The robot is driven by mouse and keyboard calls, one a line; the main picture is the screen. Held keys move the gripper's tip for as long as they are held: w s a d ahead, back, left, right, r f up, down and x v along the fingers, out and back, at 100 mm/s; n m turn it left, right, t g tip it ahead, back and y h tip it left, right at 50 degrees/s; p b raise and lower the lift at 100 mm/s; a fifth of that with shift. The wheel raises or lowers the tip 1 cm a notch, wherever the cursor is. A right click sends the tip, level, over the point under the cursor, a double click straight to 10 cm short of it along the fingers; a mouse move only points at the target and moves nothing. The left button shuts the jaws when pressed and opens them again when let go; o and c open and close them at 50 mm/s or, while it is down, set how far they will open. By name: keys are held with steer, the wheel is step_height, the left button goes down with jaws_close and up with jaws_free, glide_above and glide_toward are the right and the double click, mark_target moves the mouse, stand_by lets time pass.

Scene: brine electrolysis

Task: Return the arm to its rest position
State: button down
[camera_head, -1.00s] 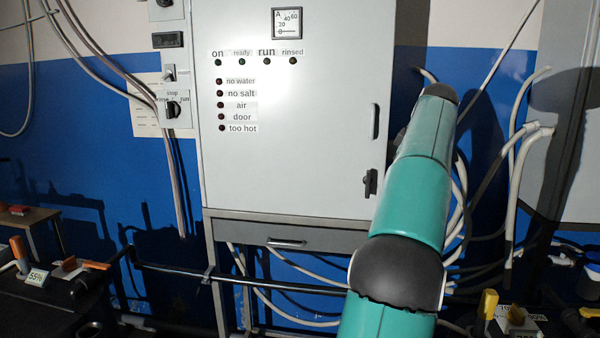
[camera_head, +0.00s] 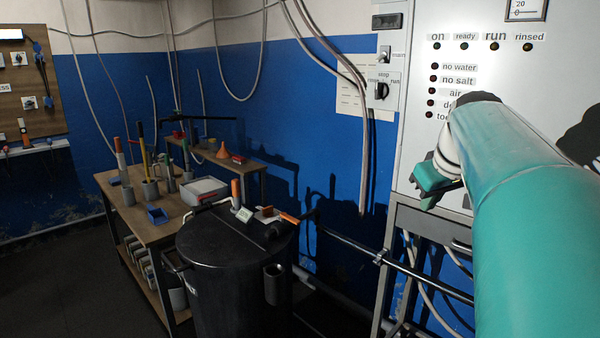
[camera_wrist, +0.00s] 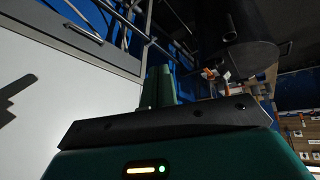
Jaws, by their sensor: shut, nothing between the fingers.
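My teal arm fills the right of the head view, raised and bent in front of the grey cabinet (camera_head: 415,150). My gripper (camera_head: 432,190) points down and left before the cabinet's lower left part. In the wrist view the gripper (camera_wrist: 160,85) shows two green fingers close together, shut with nothing between them. The cabinet's pale face (camera_wrist: 60,100) lies beside the gripper on the left of the wrist view. Part of the cabinet's indicator panel is hidden behind my arm.
A black tank (camera_head: 225,270) with valves and a label on its lid stands left of the cabinet. Beyond it is a wooden bench (camera_head: 125,205) with tools and bins. A dark rail (camera_head: 345,240) runs from tank to cabinet. Dark floor (camera_head: 80,280) is clear at lower left.

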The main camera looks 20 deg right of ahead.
steer(key=s+a+f+y, duration=0.1)
steer(key=a+f, duration=0.3)
steer(key=a, duration=0.7)
steer(key=s+a+f+y, duration=0.15)
steer(key=a+f, duration=0.35)
steer(key=a, duration=0.5)
steer(key=s+a+f+n, duration=0.1)
steer(key=s+a+f, duration=0.6)
steer(key=a+f, duration=0.2)
steer(key=shift+s+a+f, duration=0.3)
steer(key=shift+s+a, duration=0.05)
steer(key=shift+a, duration=0.3)
steer(key=shift+d, duration=0.15)
